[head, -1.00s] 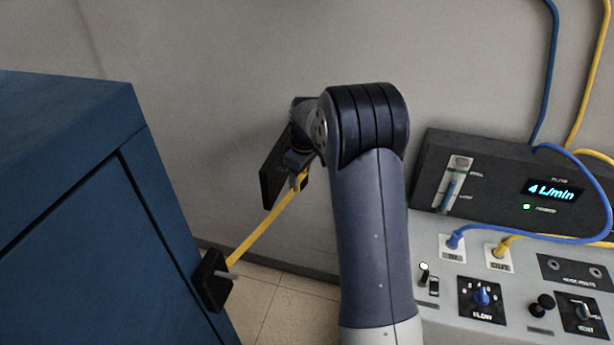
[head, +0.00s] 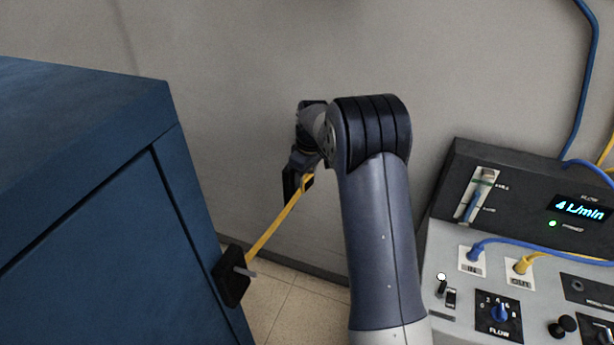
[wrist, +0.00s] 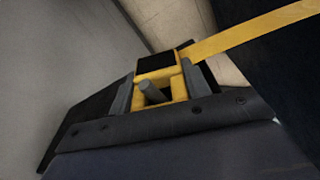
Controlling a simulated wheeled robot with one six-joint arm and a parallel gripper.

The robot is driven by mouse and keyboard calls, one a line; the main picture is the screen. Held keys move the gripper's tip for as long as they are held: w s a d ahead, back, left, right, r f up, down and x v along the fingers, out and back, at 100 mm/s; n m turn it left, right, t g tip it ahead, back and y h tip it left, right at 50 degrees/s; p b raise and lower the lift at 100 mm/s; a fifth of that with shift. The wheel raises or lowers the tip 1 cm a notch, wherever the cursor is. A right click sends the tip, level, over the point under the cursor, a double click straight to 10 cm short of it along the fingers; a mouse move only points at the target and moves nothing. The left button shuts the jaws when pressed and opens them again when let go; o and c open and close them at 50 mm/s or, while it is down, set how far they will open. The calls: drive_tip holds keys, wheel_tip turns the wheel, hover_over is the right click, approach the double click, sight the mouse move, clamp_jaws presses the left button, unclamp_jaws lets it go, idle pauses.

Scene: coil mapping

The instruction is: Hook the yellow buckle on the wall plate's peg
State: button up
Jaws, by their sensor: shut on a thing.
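The yellow buckle (wrist: 179,88) is between the two grey fingers of my gripper (wrist: 165,92), which is shut on it. A short grey peg (wrist: 152,91) shows inside the buckle's frame opening; how far it passes through, I cannot tell. The dark wall plate (wrist: 72,135) lies behind my gripper in the wrist view. In the head view the wall plate (head: 289,186) is mostly hidden by my gripper (head: 304,170). The yellow strap (head: 275,224) runs taut from the buckle down to a black bracket on the blue cabinet.
The blue cabinet (head: 80,190) fills the left, with the black bracket (head: 231,283) and its grey pin on its side. A grey control console (head: 470,300) with a flow display and blue and yellow hoses stands right. Bare wall (head: 240,60) lies behind my arm.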

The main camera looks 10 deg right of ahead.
idle(0.4)
drive_tip(key=o, duration=1.1)
drive_tip(key=shift+c, duration=0.2)
drive_tip(key=r, duration=0.3)
drive_tip(key=r+b, duration=0.1)
drive_tip(key=r, duration=0.3)
drive_tip(key=s+d+r+b, duration=0.1)
drive_tip(key=r, duration=0.2)
drive_tip(key=shift+r, duration=0.35)
drive_tip(key=f, duration=0.3)
drive_tip(key=f+p, duration=0.1)
drive_tip(key=f, duration=0.3)
drive_tip(key=w+a+f+p, duration=0.1)
drive_tip(key=f, duration=0.2)
drive_tip(key=shift+f, duration=0.4)
drive_tip(key=shift+d+r, duration=0.2)
drive_tip(key=shift+r, duration=0.15)
drive_tip(key=shift+s+d, duration=0.6)
drive_tip(key=shift+d, duration=0.15)
